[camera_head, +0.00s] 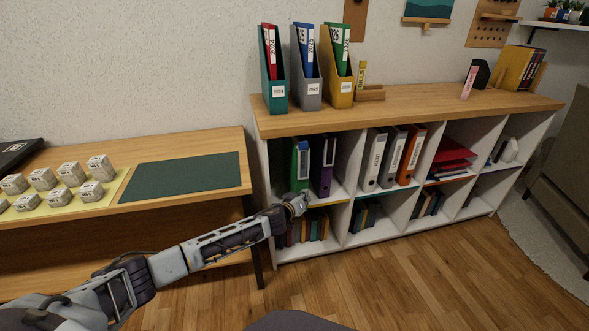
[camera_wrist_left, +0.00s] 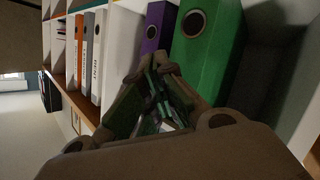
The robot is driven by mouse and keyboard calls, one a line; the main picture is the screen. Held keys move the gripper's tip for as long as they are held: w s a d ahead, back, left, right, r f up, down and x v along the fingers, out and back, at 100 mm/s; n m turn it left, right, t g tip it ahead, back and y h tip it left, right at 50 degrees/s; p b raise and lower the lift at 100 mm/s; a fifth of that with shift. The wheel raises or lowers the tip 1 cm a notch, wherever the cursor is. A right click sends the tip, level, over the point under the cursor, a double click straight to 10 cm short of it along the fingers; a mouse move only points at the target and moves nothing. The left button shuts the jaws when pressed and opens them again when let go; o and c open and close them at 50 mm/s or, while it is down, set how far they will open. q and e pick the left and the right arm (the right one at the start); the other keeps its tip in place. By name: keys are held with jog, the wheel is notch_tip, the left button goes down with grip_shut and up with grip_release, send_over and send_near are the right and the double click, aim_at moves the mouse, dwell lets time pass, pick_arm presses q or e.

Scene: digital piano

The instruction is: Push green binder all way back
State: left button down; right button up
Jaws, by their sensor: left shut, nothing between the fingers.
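The green binder (camera_head: 301,160) stands upright in the upper left compartment of the shelf unit, beside a purple binder (camera_head: 323,166). In the left wrist view the green binder (camera_wrist_left: 212,45) shows large, with a dark round hole in its spine, and the purple binder (camera_wrist_left: 158,26) is next to it. My left gripper (camera_head: 301,200) is shut and empty, low in front of these binders. In the left wrist view its fingertips (camera_wrist_left: 160,66) overlap the lower edges of both spines; I cannot tell whether they touch. My right gripper is not in view.
The shelf unit (camera_head: 420,107) holds white, grey and orange binders in the adjacent compartment and books below. File holders stand on its top. A desk (camera_head: 230,143) with a dark green mat (camera_head: 185,175) is at the left. The wooden floor in front is clear.

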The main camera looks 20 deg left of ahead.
pick_arm(q)
jog(key=shift+w+a, duration=0.7)
jog(key=shift+w, duration=0.3)
jog(key=shift+w+a, duration=0.65)
jog(key=shift+w, duration=0.3)
dwell(6.0)
